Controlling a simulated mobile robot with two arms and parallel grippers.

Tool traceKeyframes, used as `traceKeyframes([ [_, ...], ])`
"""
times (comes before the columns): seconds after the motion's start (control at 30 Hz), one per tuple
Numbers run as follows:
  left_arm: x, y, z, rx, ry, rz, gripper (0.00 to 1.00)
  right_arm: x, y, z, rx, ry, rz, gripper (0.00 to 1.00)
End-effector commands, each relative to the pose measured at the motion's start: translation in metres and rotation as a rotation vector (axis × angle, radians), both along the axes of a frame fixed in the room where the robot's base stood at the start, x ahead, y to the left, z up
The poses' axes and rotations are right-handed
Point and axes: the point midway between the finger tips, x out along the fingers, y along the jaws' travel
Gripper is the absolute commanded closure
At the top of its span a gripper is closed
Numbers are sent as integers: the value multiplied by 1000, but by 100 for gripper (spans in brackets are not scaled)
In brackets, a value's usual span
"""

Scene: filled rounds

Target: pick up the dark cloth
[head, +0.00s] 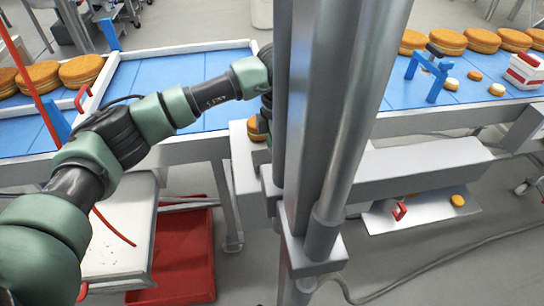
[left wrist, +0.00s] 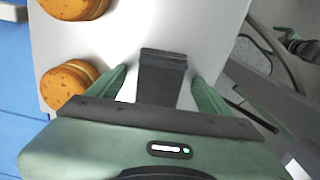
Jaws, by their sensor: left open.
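A dark, flat, folded-looking piece, which I take for the dark cloth (left wrist: 163,78), lies over the pale metal surface in the left wrist view. My left gripper (left wrist: 160,74) is open, with one green finger on each side of the dark piece. There are gaps between it and both fingers. I cannot tell how far the fingertips are above the surface. In the head view the grey column hides the cloth and most of my left gripper. My right gripper is in neither view.
Two filled rounds (left wrist: 68,86) lie left of my left gripper on the pale surface. The blue conveyor (head: 140,75) carries more rounds (head: 82,70). The grey column (head: 335,120) stands in front. A red bin (head: 185,265) is below. A blue stand (head: 428,72) is at right.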

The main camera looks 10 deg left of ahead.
Motion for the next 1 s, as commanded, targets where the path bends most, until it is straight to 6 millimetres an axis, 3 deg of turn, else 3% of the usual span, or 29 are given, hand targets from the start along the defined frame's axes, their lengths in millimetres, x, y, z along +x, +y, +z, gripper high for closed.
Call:
traceKeyframes([
  [0.03,0,0,0,0,0,0,26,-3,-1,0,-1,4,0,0],
  [0.2,0,0,0,0,0,0,73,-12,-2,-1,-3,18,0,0],
  [0.27,0,0,0,0,0,0,86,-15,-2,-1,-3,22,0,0],
  [0.57,0,0,3,0,-1,0,86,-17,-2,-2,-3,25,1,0],
  [0.73,1,0,16,0,-4,0,86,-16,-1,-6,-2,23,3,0],
  [0.87,1,-1,38,0,-6,0,86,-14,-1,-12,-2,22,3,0],
  [1.0,1,-1,74,-1,-7,0,86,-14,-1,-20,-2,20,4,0],
])
